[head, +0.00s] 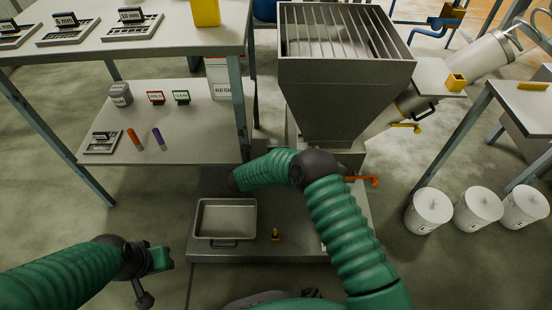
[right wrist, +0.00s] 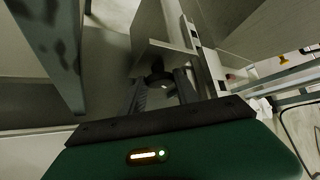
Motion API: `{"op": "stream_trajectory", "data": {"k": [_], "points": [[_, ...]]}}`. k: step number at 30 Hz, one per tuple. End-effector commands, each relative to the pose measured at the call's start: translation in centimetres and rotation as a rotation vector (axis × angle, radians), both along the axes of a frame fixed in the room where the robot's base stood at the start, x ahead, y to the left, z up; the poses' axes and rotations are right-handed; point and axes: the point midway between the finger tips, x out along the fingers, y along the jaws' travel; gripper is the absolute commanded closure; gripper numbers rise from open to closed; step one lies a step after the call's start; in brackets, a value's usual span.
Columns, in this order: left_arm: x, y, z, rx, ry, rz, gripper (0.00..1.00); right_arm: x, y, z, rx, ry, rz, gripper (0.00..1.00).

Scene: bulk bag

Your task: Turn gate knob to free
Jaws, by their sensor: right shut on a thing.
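In the right wrist view my right gripper (right wrist: 160,92) has its two fingers on either side of a dark, rounded knob (right wrist: 159,77), in front of a grey metal box-like part. It is shut on this knob; the lettering or setting of the knob cannot be read. In the head view my right arm reaches to the hopper's base, and its fingers and the knob are hidden. My left gripper (head: 160,259) is at the lower left, away from everything, and its finger opening is not clear.
A grey hopper (head: 345,85) with a slatted top stands at the back, with an orange handle (head: 362,180) low on it. A metal tray (head: 225,236) lies on the low platform. A shelf table (head: 185,115) is at left; several white buckets (head: 478,207) stand at right.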

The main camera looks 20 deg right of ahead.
Motion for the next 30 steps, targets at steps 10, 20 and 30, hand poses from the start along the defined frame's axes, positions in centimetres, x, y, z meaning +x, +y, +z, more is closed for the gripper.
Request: {"op": "stream_trajectory", "data": {"k": [10,20,30], "points": [[0.0,0.0,-2.5,0.000,0.000,0.000,0.64,0.1,0.6,-1.1,-0.312,0.091,0.004,1.00],[0.0,0.0,-6.4,0.000,0.000,0.000,0.64,0.1,0.8,-1.9,-0.613,0.178,0.006,1.00],[0.0,0.0,-10.5,0.000,0.000,0.000,0.64,0.2,0.9,-2.4,-0.922,0.268,0.009,1.00]]}}
